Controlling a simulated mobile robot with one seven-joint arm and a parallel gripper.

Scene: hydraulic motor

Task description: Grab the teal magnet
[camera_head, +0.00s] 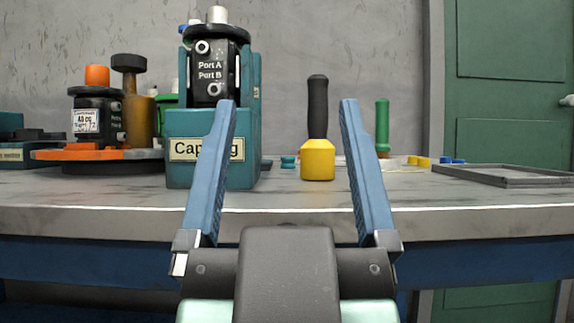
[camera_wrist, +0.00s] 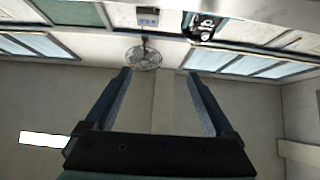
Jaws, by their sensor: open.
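A small teal piece (camera_head: 288,161), which may be the teal magnet, lies on the workbench (camera_head: 330,197) in the head view, just left of a yellow-and-black handled tool (camera_head: 318,158). It is too small to make out its shape well. My gripper (camera_head: 287,103) is open and empty, its two blue fingers pointing up in front of the bench. The teal piece appears between the fingers in the picture, farther back. The wrist view shows my open gripper (camera_wrist: 159,72) too, with no magnet in sight.
A teal block labelled "Cap...ng" (camera_head: 182,177) carries a black motor part (camera_head: 216,70) at left, partly behind the left finger. Farther left is an orange-and-black assembly (camera_head: 97,115). A green-handled tool (camera_head: 382,125) and a grey tray (camera_head: 510,182) are at right.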

